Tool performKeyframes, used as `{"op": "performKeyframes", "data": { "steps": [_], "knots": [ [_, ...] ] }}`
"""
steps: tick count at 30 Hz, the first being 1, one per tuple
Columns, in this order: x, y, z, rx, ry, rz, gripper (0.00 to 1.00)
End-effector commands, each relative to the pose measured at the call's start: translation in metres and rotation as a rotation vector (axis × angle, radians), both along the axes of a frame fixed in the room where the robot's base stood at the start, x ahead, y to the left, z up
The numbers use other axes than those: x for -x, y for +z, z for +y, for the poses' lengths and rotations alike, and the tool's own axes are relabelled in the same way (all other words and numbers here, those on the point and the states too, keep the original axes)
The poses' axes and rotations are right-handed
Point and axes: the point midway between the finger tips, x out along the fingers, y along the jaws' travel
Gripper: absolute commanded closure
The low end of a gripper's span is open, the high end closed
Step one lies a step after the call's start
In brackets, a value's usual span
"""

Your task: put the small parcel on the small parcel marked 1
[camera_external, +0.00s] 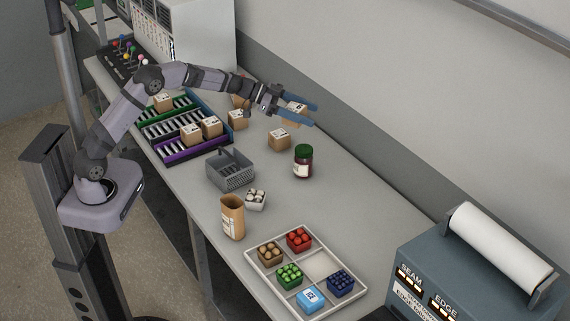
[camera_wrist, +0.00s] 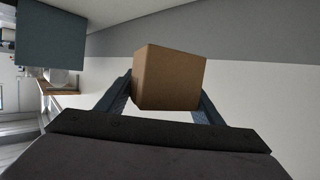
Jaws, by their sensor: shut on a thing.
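My gripper (camera_external: 312,114) is shut on a small brown parcel (camera_external: 297,107) with a white label, held above the bench. In the wrist view the parcel (camera_wrist: 168,78) sits between both fingers of my gripper (camera_wrist: 163,98), slightly tilted. Below it on the bench stands another small parcel (camera_external: 279,140) with a white label. More small parcels stand nearby: one at left (camera_external: 237,120) and one partly hidden behind my wrist (camera_external: 241,101). Several others sit on the lane rack (camera_external: 185,153). The numbers on the labels are too small to read.
A dark jar with a green lid (camera_external: 303,162) stands right of the lower parcel. A grey basket (camera_external: 230,170), a tan carton (camera_external: 232,217) and a divided white tray (camera_external: 250,262) are nearer the front. The wall runs behind the bench.

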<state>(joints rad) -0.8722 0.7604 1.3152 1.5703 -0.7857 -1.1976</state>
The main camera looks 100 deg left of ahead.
Motion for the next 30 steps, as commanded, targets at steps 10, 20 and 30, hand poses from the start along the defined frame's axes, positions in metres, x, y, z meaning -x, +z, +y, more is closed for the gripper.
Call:
{"op": "performKeyframes", "data": {
  "steps": [10, 20, 30],
  "knots": [
    [0.038, -0.002, 0.114, 0.005, 0.491, 0.002, 0.67],
    [0.066, -0.025, 0.149, 0.005, 0.676, 0.002, 0.67],
    [0.090, -0.051, 0.166, 0.003, 0.742, 0.001, 0.67]
  ]
}}
